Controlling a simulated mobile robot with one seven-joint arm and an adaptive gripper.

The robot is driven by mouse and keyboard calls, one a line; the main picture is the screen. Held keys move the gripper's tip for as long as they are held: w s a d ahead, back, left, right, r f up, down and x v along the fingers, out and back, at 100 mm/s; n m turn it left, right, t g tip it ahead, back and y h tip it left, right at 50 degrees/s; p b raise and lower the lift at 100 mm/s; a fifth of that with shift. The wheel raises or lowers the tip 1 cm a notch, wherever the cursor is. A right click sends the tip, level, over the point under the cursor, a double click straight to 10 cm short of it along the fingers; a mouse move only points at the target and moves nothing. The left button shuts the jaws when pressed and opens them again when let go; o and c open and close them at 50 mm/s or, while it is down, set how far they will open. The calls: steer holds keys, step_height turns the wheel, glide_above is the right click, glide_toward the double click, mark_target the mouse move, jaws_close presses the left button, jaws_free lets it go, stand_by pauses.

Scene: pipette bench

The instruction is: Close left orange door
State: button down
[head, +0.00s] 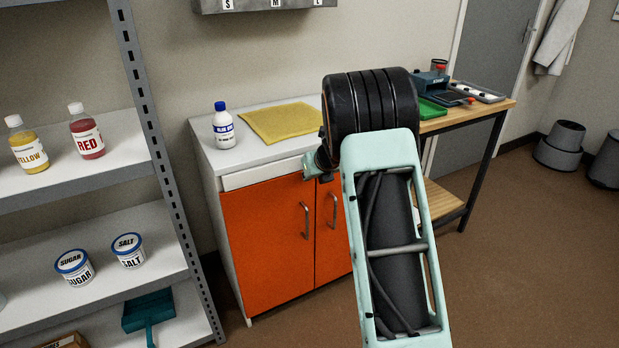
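The left orange door (262,245) is on the front of the white cabinet under a pale drawer front. It looks flush with the cabinet front, with no gap visible from here. Its metal handle (306,221) is near its right edge. The right orange door (330,240) beside it is partly covered by my arm. My gripper (318,167) is mostly hidden behind my arm's black joint. Only a small pale green and dark part shows, in front of the cabinet's top edge, above the left door's handle. Its fingers cannot be made out.
A grey shelf (92,220) with bottles and tubs stands at left. A wooden bench (490,107) is at right.

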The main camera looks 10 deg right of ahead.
steer(key=shift+w+a+r, duration=0.1)
steer(key=shift+w+r, duration=0.2)
stand_by(0.4)
steer(key=shift+s+f, duration=0.1)
steer(key=shift+s, duration=0.05)
